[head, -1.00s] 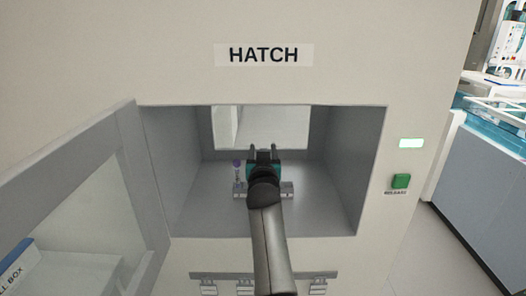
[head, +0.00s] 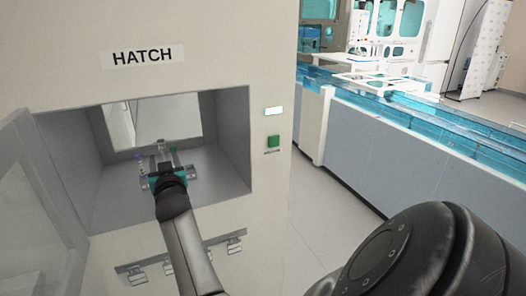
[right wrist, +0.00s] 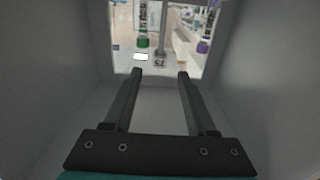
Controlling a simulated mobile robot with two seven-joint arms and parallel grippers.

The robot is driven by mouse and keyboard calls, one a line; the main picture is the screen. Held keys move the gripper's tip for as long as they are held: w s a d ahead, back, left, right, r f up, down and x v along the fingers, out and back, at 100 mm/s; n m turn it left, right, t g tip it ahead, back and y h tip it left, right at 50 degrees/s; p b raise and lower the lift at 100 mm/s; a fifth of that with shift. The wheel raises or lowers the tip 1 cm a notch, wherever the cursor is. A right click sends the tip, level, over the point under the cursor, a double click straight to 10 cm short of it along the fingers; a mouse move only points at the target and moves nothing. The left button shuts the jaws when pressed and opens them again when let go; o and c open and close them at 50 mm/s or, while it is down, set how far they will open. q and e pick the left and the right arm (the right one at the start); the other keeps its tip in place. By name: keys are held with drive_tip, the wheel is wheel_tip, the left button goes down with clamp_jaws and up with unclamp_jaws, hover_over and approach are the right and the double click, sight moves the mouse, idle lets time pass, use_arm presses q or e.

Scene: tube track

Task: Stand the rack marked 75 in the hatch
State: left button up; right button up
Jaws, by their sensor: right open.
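The hatch (head: 222,190) is an open grey recess in a pale wall, under a HATCH sign. A low grey rack (head: 190,173) stands on its floor, mostly hidden behind my right gripper. A purple-capped tube (head: 140,158) stands at its left end, and a small green part (head: 173,155) shows to the right of the fingers. My right gripper (head: 160,156) reaches inside the hatch, over the rack. In the right wrist view its two fingers (right wrist: 159,73) are apart with nothing between them. My left gripper is out of view.
The hatch door (head: 40,205) is swung open at the left. A rail with metal clips (head: 190,256) is on the wall below. A green button (head: 273,141) sits right of the opening. Floor (head: 320,215) is clear between wall and blue-topped counter (head: 370,155).

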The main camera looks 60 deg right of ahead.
drive_tip(key=s+a+f+n+t+y, duration=0.1)
drive_tip(key=s+a+f+n+y, duration=0.15)
drive_tip(key=a, duration=0.35)
drive_tip(key=s+a+f+n+t+y, duration=0.1)
drive_tip(key=s+a+n+y, duration=0.2)
drive_tip(key=a, duration=0.3)
drive_tip(key=s+a+f+n+g+y, duration=0.15)
drive_tip(key=s+f, duration=0.25)
drive_tip(key=f, duration=0.7)
drive_tip(key=s+a+f+g+y, duration=0.1)
drive_tip(key=s+a+f+g, duration=0.3)
drive_tip(key=f, duration=0.7)
drive_tip(key=s+a+f+g+y, duration=0.15)
drive_tip(key=s+f, duration=0.35)
drive_tip(key=f, duration=0.6)
drive_tip(key=s+f+g, duration=0.3)
drive_tip(key=s+f, duration=0.3)
drive_tip(key=s, duration=0.6)
drive_tip(key=s+f+n+g, duration=0.1)
drive_tip(key=s+f+g, duration=0.2)
drive_tip(key=s+f, duration=0.4)
drive_tip(key=s+f+g, duration=0.3)
drive_tip(key=s+f, duration=0.3)
drive_tip(key=s, duration=1.2)
drive_tip(key=shift+s+d+f+g, duration=0.15)
drive_tip(key=shift+d+f+g, duration=0.05)
drive_tip(key=shift+f+g, duration=0.1)
drive_tip(key=shift+f+h, duration=0.1)
drive_tip(key=shift+h, duration=0.15)
